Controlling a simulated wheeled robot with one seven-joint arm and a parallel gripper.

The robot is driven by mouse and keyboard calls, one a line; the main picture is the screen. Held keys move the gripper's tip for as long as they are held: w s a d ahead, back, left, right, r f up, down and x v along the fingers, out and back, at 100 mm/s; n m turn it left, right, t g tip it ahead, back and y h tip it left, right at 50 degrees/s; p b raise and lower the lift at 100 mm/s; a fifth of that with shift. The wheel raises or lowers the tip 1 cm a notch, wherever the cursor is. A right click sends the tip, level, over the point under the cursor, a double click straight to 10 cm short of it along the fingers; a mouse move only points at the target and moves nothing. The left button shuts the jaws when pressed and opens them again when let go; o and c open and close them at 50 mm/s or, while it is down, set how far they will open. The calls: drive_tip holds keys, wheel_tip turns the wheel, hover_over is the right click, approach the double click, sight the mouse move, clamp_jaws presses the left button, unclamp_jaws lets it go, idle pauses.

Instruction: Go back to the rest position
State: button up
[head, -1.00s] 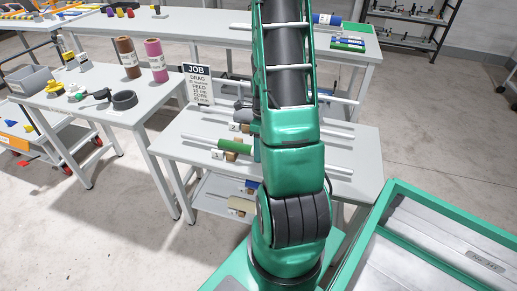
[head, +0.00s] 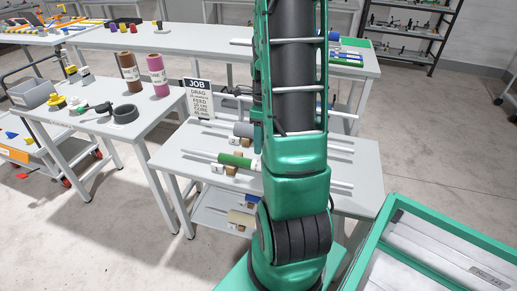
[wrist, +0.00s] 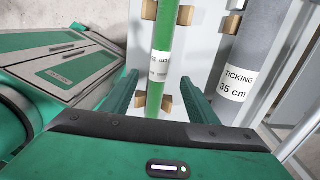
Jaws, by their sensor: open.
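My gripper (wrist: 159,77) is open in the wrist view, its two green fingers apart with nothing held. Beyond the fingers, a green roll (wrist: 164,75) with a white label lies across wooden blocks, lined up with the gap. A grey roll (wrist: 238,65) labelled "TICKING 35 cm" lies to its right. In the head view, the green roll (head: 238,162) and grey roll (head: 243,130) lie on the grey table (head: 200,140). My arm rises through the middle of that view and hides part of the table. I cannot clearly make out the fingers there.
A JOB sign (head: 198,98) stands at the table's back left corner. The left table (head: 155,112) bears a brown roll (head: 129,72), a pink roll (head: 157,75) and a black ring (head: 125,113). A green-framed bin (head: 425,245) is at lower right. Floor is open at right.

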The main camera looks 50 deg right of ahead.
drive_tip(key=shift+r, duration=0.2)
idle(0.5)
drive_tip(key=s+a+r+n, duration=0.6)
drive_tip(key=a+n, duration=0.3)
drive_tip(key=n, duration=0.3)
drive_tip(key=s+a+r+n, duration=0.7)
drive_tip(key=s+a+n, duration=0.1)
drive_tip(key=n, duration=0.5)
drive_tip(key=shift+a+h, duration=0.3)
drive_tip(key=shift+a, duration=0.05)
drive_tip(key=shift+w+f, duration=0.25)
drive_tip(key=shift+w, duration=0.3)
